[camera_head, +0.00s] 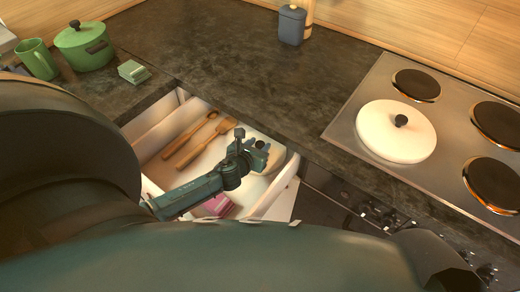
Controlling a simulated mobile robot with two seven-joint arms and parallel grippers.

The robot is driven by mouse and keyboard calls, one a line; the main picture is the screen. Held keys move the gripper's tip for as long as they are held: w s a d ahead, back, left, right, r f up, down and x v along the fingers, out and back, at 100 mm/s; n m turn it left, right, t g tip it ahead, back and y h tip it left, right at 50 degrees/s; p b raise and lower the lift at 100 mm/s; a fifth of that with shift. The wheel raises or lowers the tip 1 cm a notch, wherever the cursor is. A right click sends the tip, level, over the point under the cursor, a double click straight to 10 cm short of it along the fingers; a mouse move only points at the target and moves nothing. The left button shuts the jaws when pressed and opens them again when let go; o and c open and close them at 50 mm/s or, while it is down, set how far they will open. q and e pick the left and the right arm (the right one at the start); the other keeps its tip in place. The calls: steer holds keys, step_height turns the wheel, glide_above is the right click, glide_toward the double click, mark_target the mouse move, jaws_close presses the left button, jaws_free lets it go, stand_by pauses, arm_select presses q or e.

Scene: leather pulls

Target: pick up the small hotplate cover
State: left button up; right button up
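A round cream cover (275,154), which looks like the small hotplate cover, lies in the open drawer at its back right corner. It is partly hidden behind my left gripper. My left gripper (250,143) is over the drawer, at the near left side of this cover. Its fingers look apart, close to the dark knob, and I cannot tell whether they touch it. A larger white cover (385,137) with a black knob sits on the hob at the right. My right gripper is not in view.
The open drawer (165,127) also holds wooden utensils (195,141) and a pink item (215,205). A steel hob (450,117) with bare hotplates is at the right. A green pot (84,48), mug (37,60) and blue-grey canister (291,25) stand on the dark counter (240,75), whose middle is clear.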

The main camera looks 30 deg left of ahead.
arm_select(q)
steer(key=c, duration=0.6)
steer(key=shift+a+r, duration=0.1)
steer(key=shift+c, duration=0.2)
steer(key=shift+s+a+r, duration=0.15)
steer(key=shift+r, duration=0.1)
steer(key=s+a+r+p, duration=0.1)
steer(key=s+a+r, duration=0.6)
steer(key=a, duration=0.4)
steer(key=shift+s+r, duration=0.25)
